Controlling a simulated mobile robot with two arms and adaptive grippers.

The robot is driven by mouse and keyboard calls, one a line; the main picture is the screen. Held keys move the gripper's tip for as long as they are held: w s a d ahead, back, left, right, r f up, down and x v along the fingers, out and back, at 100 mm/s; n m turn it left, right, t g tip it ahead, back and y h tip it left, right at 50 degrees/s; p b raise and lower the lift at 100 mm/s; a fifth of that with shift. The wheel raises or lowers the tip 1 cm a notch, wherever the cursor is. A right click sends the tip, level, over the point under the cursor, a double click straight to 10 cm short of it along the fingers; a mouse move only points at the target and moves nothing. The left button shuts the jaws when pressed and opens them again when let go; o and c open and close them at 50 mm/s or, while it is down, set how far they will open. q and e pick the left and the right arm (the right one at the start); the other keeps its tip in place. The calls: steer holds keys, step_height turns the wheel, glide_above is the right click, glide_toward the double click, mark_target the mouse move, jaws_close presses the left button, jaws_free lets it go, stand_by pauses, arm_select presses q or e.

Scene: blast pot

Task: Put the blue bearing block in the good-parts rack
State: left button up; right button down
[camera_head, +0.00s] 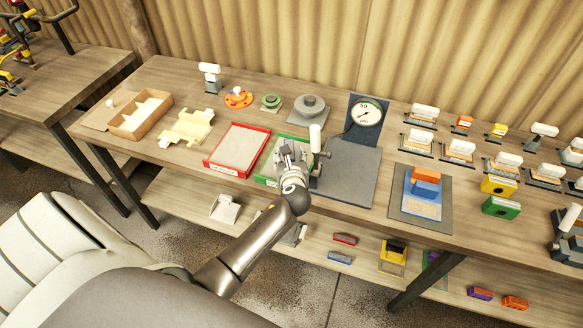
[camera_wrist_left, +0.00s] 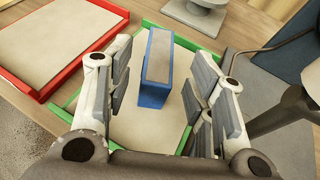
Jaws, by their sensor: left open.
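In the left wrist view a blue block (camera_wrist_left: 155,85) with a pale grey top stands upright between my left gripper's fingers. It appears to rest on the pale floor of a green-rimmed tray (camera_wrist_left: 184,37). My left gripper (camera_wrist_left: 160,85) is open, with visible gaps between both fingers and the block. In the head view my left gripper (camera_head: 291,158) is over the green-rimmed tray (camera_head: 265,180) and hides the block. I cannot tell whether this tray is the good-parts rack. My right gripper is not in view.
A red-rimmed tray (camera_head: 237,148) lies to the left. A white-handled tool (camera_head: 316,139) stands close on the right, near a dial gauge (camera_head: 367,113) and a grey plate (camera_head: 348,172). A mat (camera_head: 398,207) farther right holds blue and orange pieces. Several white-topped parts fill the back right.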

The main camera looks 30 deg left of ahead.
arm_select(q)
steer(key=v, duration=0.9)
steer(key=shift+b, duration=0.3)
steer(key=d+f+n+t+h, duration=0.1)
steer(key=d+f+n+h, duration=0.55)
steer(key=d+n, duration=0.4)
steer(key=s+f+n+g+h, duration=0.1)
steer(key=s+f+n+g, duration=0.15)
steer(key=s+f, duration=0.4)
steer(key=s+f+n+g, duration=0.1)
steer(key=s+f+n, duration=0.2)
steer(key=f, duration=0.6)
steer(key=s+f+n+g+h, duration=0.15)
steer(key=s+f, duration=0.25)
steer(key=f, duration=0.4)
steer(key=s+a+f+n+g, duration=0.1)
steer(key=s+f, duration=0.4)
steer(key=s, duration=0.5)
steer(key=s+a+f+n+g, duration=0.1)
steer(key=s+f+n+g, duration=0.2)
steer(key=s, duration=0.6)
steer(key=s+a+f+n+g+y, duration=0.1)
steer(key=s+f+n, duration=0.4)
steer(key=s, duration=0.5)
step_height(320, 180, down, 2)
steer(key=shift+s+a+f+g, duration=0.15)
steer(key=shift+s+a+g, duration=0.2)
steer(key=shift+a+g, duration=0.2)
